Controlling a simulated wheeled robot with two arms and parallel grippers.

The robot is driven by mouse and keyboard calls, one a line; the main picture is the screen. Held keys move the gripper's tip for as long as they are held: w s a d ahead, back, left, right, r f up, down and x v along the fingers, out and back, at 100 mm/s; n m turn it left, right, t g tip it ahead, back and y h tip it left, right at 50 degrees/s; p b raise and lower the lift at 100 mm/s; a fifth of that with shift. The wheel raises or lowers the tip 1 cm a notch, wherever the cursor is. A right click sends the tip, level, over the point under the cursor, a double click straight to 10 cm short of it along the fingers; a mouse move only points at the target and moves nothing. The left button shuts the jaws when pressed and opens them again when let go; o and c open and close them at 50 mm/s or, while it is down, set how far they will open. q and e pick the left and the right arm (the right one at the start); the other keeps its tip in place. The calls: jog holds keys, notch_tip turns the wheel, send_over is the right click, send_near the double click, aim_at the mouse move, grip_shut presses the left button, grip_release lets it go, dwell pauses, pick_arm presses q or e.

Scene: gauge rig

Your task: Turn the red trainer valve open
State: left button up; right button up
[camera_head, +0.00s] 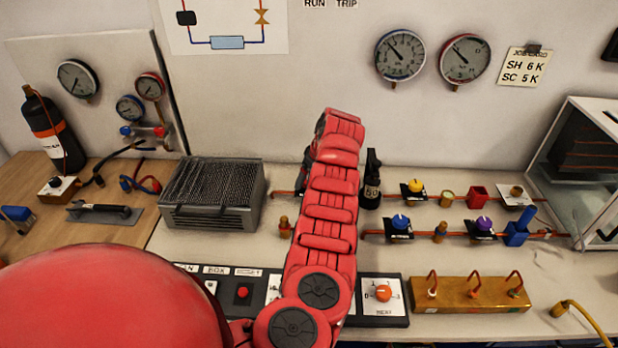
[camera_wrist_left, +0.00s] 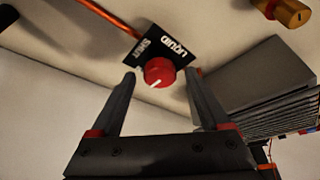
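A white mark shows on the knob's face. My left gripper (camera_wrist_left: 161,76) is open, with one fingertip on each side of the knob in the left wrist view. Gaps show between both fingers and the knob; I cannot tell whether the tips reach down to its depth. In the head view my red arm hides the red valve and most of the left gripper. My right gripper is not in view.
Blue (camera_head: 400,222), yellow (camera_head: 415,186) and purple (camera_head: 483,224) knobs stand on the bench right of my arm. A grey finned unit (camera_head: 212,195) stands left. A black bottle (camera_head: 372,180) stands close right of my arm. A brass block (camera_head: 470,296) lies in front.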

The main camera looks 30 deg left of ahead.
pick_arm(q)
jog(key=shift+d+r, duration=0.2)
jog(key=shift+r, duration=0.3)
jog(key=b+v, duration=0.3)
jog(key=v, duration=1.3)
jog(key=shift+r, duration=0.15)
